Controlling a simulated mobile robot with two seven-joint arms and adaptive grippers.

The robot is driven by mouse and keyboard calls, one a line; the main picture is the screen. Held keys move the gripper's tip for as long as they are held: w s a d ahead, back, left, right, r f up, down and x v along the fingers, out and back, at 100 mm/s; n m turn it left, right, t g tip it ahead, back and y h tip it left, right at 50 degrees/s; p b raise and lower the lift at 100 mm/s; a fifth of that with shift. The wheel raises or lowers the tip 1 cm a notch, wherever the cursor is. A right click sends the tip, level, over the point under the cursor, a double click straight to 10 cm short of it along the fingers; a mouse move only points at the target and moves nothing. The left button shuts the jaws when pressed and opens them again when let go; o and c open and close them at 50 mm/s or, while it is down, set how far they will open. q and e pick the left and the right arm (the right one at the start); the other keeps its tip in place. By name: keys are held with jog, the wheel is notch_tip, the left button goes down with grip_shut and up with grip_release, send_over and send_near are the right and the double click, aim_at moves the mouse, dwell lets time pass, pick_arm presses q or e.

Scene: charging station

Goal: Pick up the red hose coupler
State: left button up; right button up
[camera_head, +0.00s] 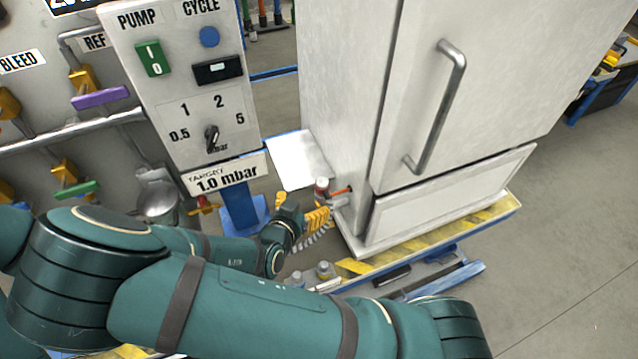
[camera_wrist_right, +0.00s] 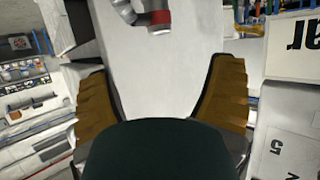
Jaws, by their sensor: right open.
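The red hose coupler (camera_head: 321,186) is small, with a red band and a pale end, beside the lower left side of the white cabinet in the head view. In the right wrist view the red coupler (camera_wrist_right: 158,19) is at the top centre, next to a grey fitting. My right gripper (camera_head: 308,226) is just below it in the head view, its yellow ribbed fingers spread. In the right wrist view its open fingers (camera_wrist_right: 163,72) have only a pale surface between them, and the coupler lies beyond the tips. My left gripper is not in view.
A control panel (camera_head: 185,125) stands left of the white cabinet (camera_head: 340,95), which has a long handle (camera_head: 438,105). A pale plate (camera_head: 298,160) lies between them. Small bottles (camera_head: 325,270) stand below the gripper.

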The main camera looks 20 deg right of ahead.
aim_at(321, 186)
jog(key=x, duration=0.8)
jog(key=b+x, duration=0.1)
jog(key=x, duration=0.3)
jog(key=shift+s+d+f, duration=0.15)
jog(key=shift+d+f, duration=0.05)
jog(key=shift+f, duration=0.1)
grip_shut()
